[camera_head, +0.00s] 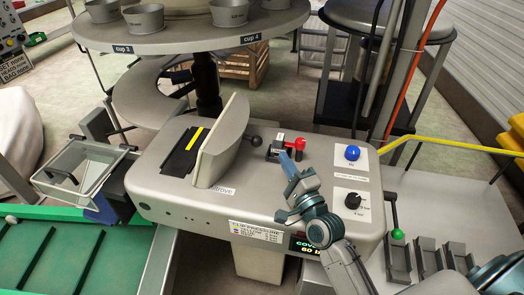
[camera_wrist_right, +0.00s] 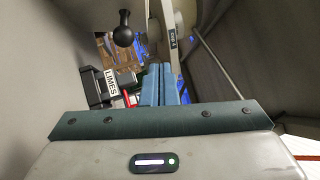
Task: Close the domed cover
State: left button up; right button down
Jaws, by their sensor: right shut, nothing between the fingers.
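The domed cover (camera_head: 222,142) is a grey, rounded-edged shell standing raised on the white machine (camera_head: 160,200) in the head view. A dark ball knob (camera_head: 254,139) sticks out at its right side; a dark ball knob also shows at the top of the right wrist view (camera_wrist_right: 123,30). My right gripper (camera_head: 285,155) has its blue fingers shut and empty, to the right of the cover and apart from it. Its closed fingers show in the right wrist view (camera_wrist_right: 161,84). My left gripper is not in view.
A red and black part (camera_head: 288,146) sits close to my right fingers. A blue button (camera_head: 352,153) and a black dial (camera_head: 353,201) are to the right. A black pad with a yellow strip (camera_head: 184,152) lies left of the cover. A round shelf with cups (camera_head: 190,40) stands behind.

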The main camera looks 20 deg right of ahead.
aim_at(236, 144)
jog(key=shift+s+a+f+m+g, duration=0.4)
jog(key=shift+s+a+f+m, duration=0.25)
jog(key=shift+s, duration=0.25)
pick_arm(q)
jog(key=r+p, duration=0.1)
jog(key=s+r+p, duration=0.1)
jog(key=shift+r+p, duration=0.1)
jog(key=shift+p, duration=0.2)
pick_arm(e)
jog(key=a+x, duration=0.2)
jog(key=x, duration=1.1)
jog(key=shift+a, duration=0.45)
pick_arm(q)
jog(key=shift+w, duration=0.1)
pick_arm(e)
jog(key=shift+w+d, duration=0.1)
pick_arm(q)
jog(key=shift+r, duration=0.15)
pick_arm(e)
jog(key=shift+r, duration=0.1)
